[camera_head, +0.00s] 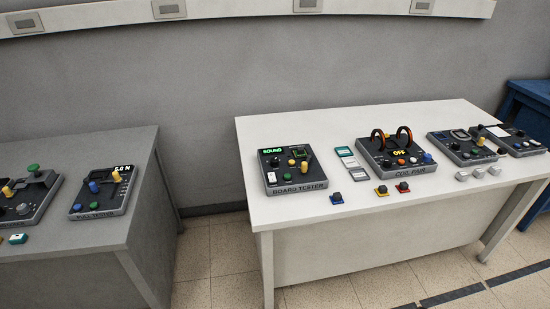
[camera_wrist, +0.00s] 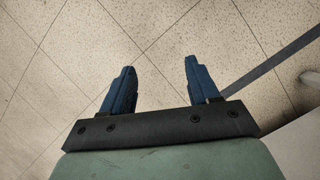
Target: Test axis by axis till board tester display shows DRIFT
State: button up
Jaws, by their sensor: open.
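The board tester (camera_head: 292,172) stands at the left end of the white table in the head view. Its green display (camera_head: 272,150) reads what looks like SOUND. It carries an orange-yellow knob, a green button and other small controls. The coil pair unit (camera_head: 396,158), with two upright coils and a display reading OFF, stands to its right. Blue (camera_head: 336,198), yellow (camera_head: 381,191) and red (camera_head: 402,187) small blocks with dark tops lie along the front. My gripper (camera_wrist: 160,75) shows only in the wrist view, open and empty, above the tiled floor.
Flat cards (camera_head: 347,157) lie between the two units. More devices (camera_head: 465,147) and several pale small blocks (camera_head: 478,173) are at the right. A grey table (camera_head: 130,155) with other testers stands left, across a floor gap.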

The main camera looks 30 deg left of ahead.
jog(key=w+a+r+n+t+h, duration=0.1)
jog(key=w+r+t, duration=0.1)
jog(key=w+r, duration=0.7)
jog(key=w+r+n+t, duration=0.1)
jog(key=w+r, duration=0.3)
jog(key=w, duration=0.8)
jog(key=w+a+r+n+t+h, duration=0.1)
jog(key=w+r+t, duration=0.1)
jog(key=w+r, duration=0.7)
jog(key=w+a+r, duration=0.3)
jog(key=w+r, duration=0.2)
jog(key=r, duration=0.2)
jog(key=w+a+r+t, duration=0.1)
jog(key=w+a+r, duration=0.3)
jog(key=w+r, duration=0.2)
jog(key=w+a+r+t, duration=0.1)
jog(key=w+a+r, duration=0.3)
jog(key=r, duration=0.4)
jog(key=shift+w+a+r+n, duration=0.15)
jog(key=shift+w+n, duration=0.15)
jog(key=shift+w, duration=0.4)
jog(key=a+r, duration=0.6)
jog(key=a, duration=0.4)
notch_tip(320, 180, up, 5)
jog(key=m+g+y, duration=0.3)
jog(key=m+y, duration=0.1)
jog(key=m, duration=0.2)
send_over(275, 159)
notch_tip(275, 159, down, 13)
